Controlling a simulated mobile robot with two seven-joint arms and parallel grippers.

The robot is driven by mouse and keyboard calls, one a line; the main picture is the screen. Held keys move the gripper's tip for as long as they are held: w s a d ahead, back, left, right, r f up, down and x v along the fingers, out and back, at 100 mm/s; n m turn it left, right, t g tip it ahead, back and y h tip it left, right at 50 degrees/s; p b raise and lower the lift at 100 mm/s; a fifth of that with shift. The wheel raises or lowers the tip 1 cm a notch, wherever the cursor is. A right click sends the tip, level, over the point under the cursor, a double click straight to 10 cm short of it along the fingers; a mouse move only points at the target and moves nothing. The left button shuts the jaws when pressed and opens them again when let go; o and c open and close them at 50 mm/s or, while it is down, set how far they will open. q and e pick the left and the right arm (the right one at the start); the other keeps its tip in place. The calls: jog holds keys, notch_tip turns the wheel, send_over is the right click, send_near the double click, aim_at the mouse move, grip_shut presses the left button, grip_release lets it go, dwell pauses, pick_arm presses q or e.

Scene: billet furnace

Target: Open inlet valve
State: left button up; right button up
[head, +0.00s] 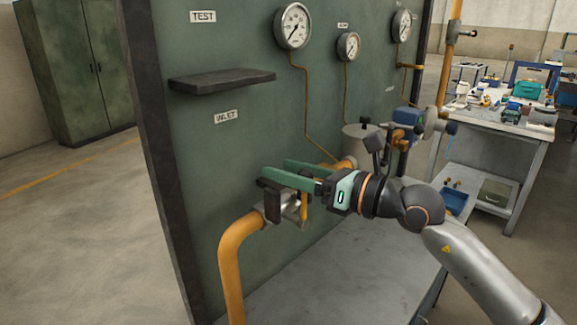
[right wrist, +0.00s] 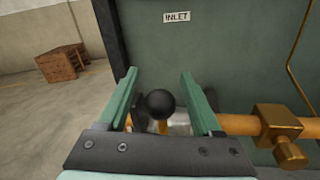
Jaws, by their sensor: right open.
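The inlet valve (head: 291,211) is a silvery body on the orange pipe, below the INLET label (head: 226,117). A short yellow lever (head: 304,206) shows at it. In the right wrist view the lever's round black knob (right wrist: 160,103) sits between my right gripper's fingers, with a gap on each side. My right gripper (head: 276,168) has green fingers reaching toward the panel over the valve. It is open, and the fingers also show apart in the right wrist view (right wrist: 158,74). The gripper partly hides the valve in the head view. My left gripper is not in view.
The orange pipe (head: 231,265) bends down left of the valve. A brass fitting (right wrist: 278,125) is on the pipe to the right. A dark shelf (head: 222,79) juts from the panel above. Gauges (head: 293,26) are higher up. A cluttered workbench (head: 495,121) stands at right.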

grip_shut()
dwell(0.6)
dwell(0.9)
